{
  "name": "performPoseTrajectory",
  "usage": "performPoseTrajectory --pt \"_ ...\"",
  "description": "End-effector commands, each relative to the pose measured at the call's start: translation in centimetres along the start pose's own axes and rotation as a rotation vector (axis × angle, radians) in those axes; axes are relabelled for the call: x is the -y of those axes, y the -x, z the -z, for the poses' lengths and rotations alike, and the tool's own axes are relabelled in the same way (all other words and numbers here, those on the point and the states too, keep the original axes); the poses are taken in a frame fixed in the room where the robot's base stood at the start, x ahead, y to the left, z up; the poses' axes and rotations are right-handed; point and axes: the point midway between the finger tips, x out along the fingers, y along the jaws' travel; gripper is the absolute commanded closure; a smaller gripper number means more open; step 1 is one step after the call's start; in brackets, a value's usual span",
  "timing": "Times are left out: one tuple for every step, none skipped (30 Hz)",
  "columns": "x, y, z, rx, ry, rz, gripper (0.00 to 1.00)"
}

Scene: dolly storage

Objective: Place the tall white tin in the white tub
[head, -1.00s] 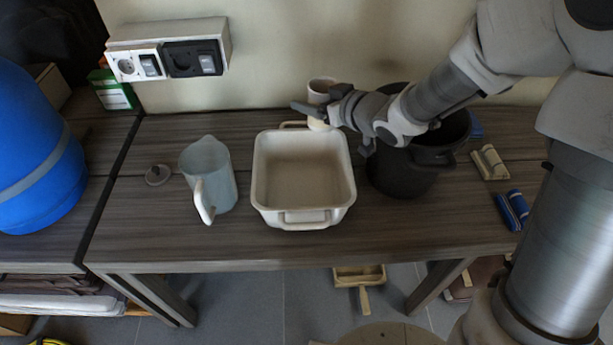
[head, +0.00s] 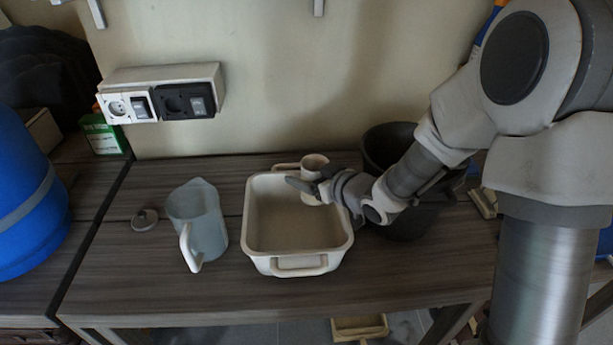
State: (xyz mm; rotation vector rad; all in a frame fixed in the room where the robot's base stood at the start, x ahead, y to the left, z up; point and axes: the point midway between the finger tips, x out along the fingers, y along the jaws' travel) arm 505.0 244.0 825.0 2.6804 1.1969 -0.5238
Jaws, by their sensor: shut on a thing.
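The tall white tin (head: 313,168) shows as a pale upright cylinder at the back right corner of the white tub. My gripper (head: 309,188) is shut on the tin, reaching in from the right, with one dark finger across its front. The finger hides part of the tin. In this view the tin overlaps the tub's back right rim; I cannot tell how high above it the tin is. The white tub (head: 299,263) is rectangular with a handle at front and back, stands on the wooden table, and its visible inside is empty.
A black pot (head: 388,143) stands right of the tub, behind my arm. A pale jug (head: 198,225) and a small round lid (head: 145,219) are on the left. Sockets (head: 160,95) are on the wall behind. The table (head: 185,297) is clear in front.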

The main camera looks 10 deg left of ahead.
Motion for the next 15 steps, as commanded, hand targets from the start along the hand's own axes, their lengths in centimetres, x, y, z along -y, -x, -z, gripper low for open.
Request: performPoseTrajectory --pt "0.1 -0.1 -0.8 0.012 -0.005 0.001 0.84" --pt "0.1 -0.1 -1.0 0.013 -0.005 0.001 0.84" --pt "0.1 -0.2 -1.1 0.014 -0.006 0.001 0.84" --pt "0.1 -0.2 -1.2 0.015 -0.006 0.001 0.84" --pt "0.1 -0.2 -1.4 0.016 -0.007 0.002 0.84" --pt "0.1 -0.3 -1.6 0.018 -0.007 0.002 0.84" --pt "0.1 -0.3 -1.7 0.019 -0.008 0.002 0.84" --pt "0.2 -0.4 -1.9 0.020 -0.009 0.002 0.84" --pt "0.2 -0.4 -2.0 0.021 -0.009 0.003 0.84" --pt "0.2 -0.5 -2.1 0.022 -0.009 0.003 0.84" --pt "0.2 -0.5 -2.1 0.022 -0.009 0.003 0.84" --pt "0.2 -0.4 -2.1 0.022 -0.009 0.003 0.84" --pt "0.2 -0.4 -2.1 0.022 -0.009 0.003 0.84" --pt "0.2 -0.4 -2.1 0.022 -0.010 0.003 0.23" --pt "0.2 -0.4 -2.1 0.023 -0.010 0.003 0.16"
